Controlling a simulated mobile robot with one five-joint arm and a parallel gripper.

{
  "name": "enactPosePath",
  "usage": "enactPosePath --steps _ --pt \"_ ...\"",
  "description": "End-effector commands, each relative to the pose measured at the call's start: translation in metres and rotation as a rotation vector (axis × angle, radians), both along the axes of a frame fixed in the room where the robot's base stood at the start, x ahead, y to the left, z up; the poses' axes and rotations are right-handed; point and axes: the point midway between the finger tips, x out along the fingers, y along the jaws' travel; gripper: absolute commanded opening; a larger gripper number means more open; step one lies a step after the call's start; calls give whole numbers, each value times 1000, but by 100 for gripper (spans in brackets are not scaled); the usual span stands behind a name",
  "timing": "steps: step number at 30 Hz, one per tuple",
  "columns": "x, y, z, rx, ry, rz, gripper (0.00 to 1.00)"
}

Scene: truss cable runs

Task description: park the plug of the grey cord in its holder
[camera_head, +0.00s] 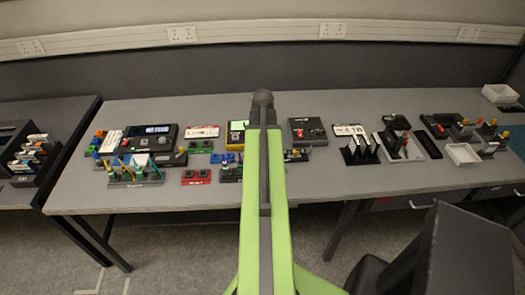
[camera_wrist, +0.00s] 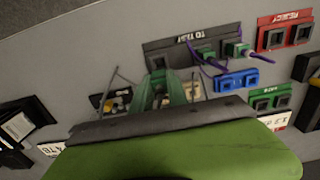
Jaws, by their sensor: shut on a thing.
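In the wrist view my gripper (camera_wrist: 165,82) points at a dark rack marked TO TEST (camera_wrist: 183,52). It is shut on a small green piece between its fingers, which looks like a plug. Thin grey lines beside it may be the grey cord; I cannot trace them. Two green plugs with purple cords (camera_wrist: 207,55) stand in the rack, right of the gripper. Whether the held piece touches the rack is unclear. In the head view my green arm hides the gripper and part of the same rack (camera_head: 231,173).
Beside the rack are a red REJECT block (camera_wrist: 286,33), a blue block (camera_wrist: 236,80) and a green block (camera_wrist: 270,98). Another rack with several plugs (camera_head: 135,173) stands to the left. More racks and white trays (camera_head: 463,154) stand to the right. Bare grey tabletop (camera_head: 330,184) lies in front.

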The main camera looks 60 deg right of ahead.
Motion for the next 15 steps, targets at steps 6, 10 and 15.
enactPosePath --steps 6,10,15 --pt "1 1 -28 0 0 2 0" --pt "1 1 -43 0 0 2 0" --pt "1 1 -52 0 0 3 0"
